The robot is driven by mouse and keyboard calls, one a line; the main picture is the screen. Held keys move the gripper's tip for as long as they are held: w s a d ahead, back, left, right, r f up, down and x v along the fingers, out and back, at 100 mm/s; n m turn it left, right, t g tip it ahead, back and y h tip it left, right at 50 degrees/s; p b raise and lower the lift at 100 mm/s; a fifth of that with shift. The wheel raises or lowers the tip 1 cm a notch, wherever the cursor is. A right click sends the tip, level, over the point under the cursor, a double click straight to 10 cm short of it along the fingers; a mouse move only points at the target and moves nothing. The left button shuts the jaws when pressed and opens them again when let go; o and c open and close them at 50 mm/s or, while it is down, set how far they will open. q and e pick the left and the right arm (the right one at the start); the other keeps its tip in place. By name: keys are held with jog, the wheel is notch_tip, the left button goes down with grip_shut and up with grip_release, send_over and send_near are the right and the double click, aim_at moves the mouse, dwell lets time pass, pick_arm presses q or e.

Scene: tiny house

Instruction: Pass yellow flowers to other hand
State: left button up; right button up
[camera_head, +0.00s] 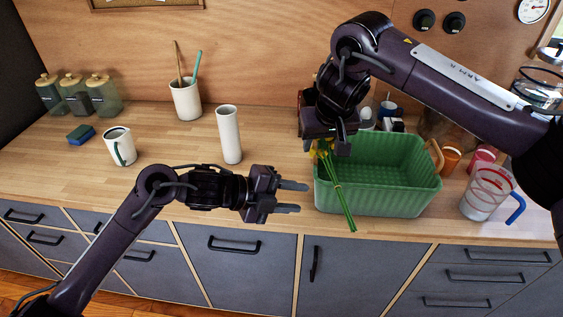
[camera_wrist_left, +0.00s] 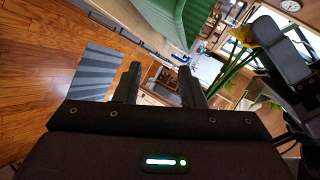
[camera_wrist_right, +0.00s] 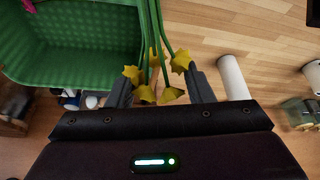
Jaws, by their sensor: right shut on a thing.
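The yellow flowers (camera_wrist_right: 146,93) have several yellow heads and long green stems. In the right wrist view the heads lie between the fingers of my right gripper (camera_wrist_right: 163,84), which is shut on them. In the head view my right gripper (camera_head: 330,143) holds the flowers (camera_head: 341,193) with stems pointing down, in front of the green bin. My left gripper (camera_head: 290,197) is open and empty, left of the stems and apart from them. In the left wrist view the fingers of my left gripper (camera_wrist_left: 158,84) are spread, and the flowers (camera_wrist_left: 240,48) show at upper right.
A ribbed green bin (camera_head: 410,205) stands on the wooden counter just behind the stems. A tall white vase (camera_head: 229,135), a white mug (camera_head: 119,147) and a utensil cup (camera_head: 186,100) stand to the left. A measuring jug (camera_head: 486,197) stands at right.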

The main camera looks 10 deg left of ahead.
aim_at(331, 170)
pick_arm(q)
jog(key=s+a+r+m+t+y, duration=0.1)
jog(key=s+r+m, duration=0.1)
jog(key=r, duration=0.4)
jog(key=s+a+r+m+t+y, duration=0.1)
jog(key=s+r+m, duration=0.1)
jog(key=r, duration=0.5)
pick_arm(e)
jog(key=shift+s+r, duration=0.1)
pick_arm(q)
jog(key=x, duration=1.2)
jog(key=shift+f, duration=0.4)
grip_shut()
pick_arm(e)
jog(key=o, duration=1)
